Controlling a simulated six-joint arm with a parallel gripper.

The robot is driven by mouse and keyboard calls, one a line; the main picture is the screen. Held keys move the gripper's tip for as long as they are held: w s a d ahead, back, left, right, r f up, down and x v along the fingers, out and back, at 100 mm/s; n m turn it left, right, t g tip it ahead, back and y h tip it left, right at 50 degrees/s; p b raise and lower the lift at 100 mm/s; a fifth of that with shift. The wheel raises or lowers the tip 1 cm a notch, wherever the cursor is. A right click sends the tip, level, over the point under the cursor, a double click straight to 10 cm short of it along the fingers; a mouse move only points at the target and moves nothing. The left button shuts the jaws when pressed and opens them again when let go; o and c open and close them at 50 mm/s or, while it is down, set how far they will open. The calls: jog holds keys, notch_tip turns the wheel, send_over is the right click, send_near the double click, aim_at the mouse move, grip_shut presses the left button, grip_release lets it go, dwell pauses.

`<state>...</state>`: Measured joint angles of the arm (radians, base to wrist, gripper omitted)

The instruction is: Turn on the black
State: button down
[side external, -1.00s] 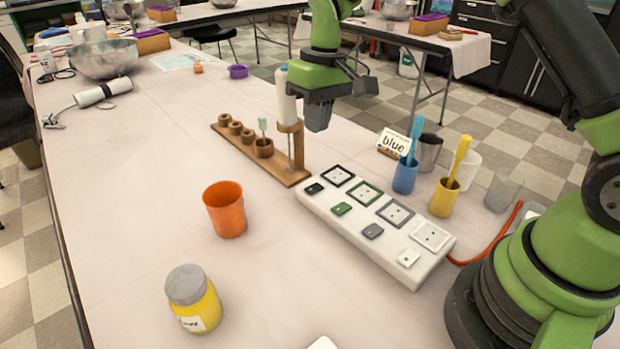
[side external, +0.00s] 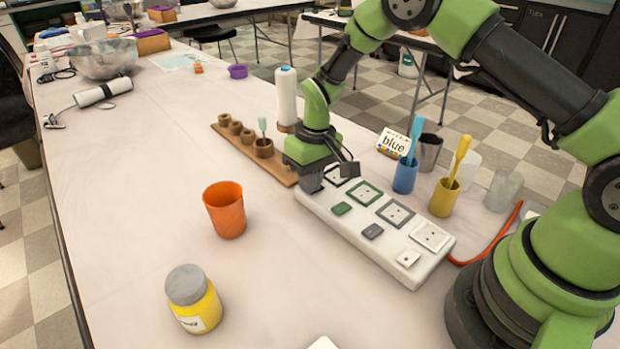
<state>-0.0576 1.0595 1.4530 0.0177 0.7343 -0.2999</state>
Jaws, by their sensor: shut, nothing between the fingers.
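A white power strip (side external: 385,250) lies across the right part of the table. Along it are sockets framed in black, green (side external: 365,193), grey (side external: 395,213) and white (side external: 430,236), with a coloured switch in front of each. The green switch (side external: 342,209), grey switch (side external: 372,231) and white switch (side external: 408,257) show. My gripper (side external: 312,183) is shut and empty, pointing down at the strip's far left end. It hides the black switch and part of the black-framed socket (side external: 345,173). I cannot tell whether it touches the switch.
A wooden rack (side external: 240,150) with a white bottle (side external: 287,95) stands just behind my gripper. A blue cup (side external: 405,177) and a yellow cup (side external: 443,198) with toothbrushes stand behind the strip. An orange cup (side external: 228,212) and a yellow jar (side external: 194,300) stand at the front left.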

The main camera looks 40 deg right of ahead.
jog(key=shift+f, duration=0.2)
dwell(0.3)
jog(key=shift+d+r, duration=0.3)
jog(key=shift+d, duration=0.4)
notch_tip(320, 180, up, 14)
jog(key=a, duration=0.1)
jog(key=shift+a, duration=0.35)
